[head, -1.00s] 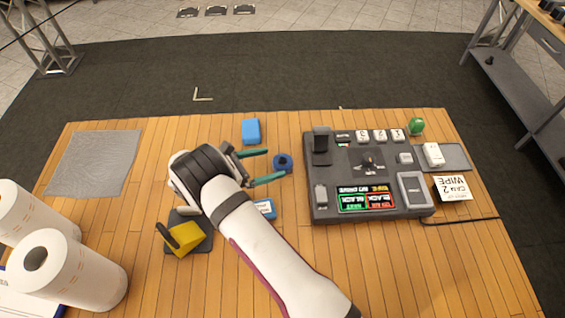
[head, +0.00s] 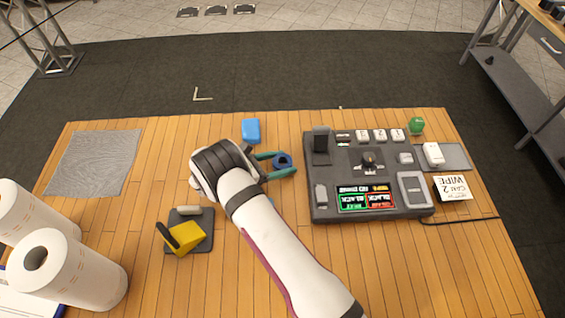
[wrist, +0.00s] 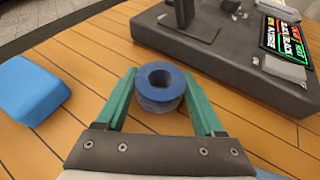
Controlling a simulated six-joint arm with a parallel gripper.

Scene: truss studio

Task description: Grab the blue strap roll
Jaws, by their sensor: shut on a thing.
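The blue strap roll (head: 283,160) is a small dark blue ring with a hole in its middle. It sits on the wooden table, left of the dark control panel. My gripper (head: 281,164) has its green fingers on either side of the roll, shut on it. In the wrist view the roll (wrist: 161,88) sits between the fingertips of my gripper (wrist: 160,92), with its hole facing up. The roll looks upright on its flat side; whether it touches the table is hard to tell.
A dark control panel (head: 331,209) stands close to the right. A light blue block (head: 251,131) lies behind, also in the wrist view (wrist: 28,90). A yellow object (head: 186,239) on a dark pad is front left. Paper towel rolls (head: 78,272) stand at the left front corner.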

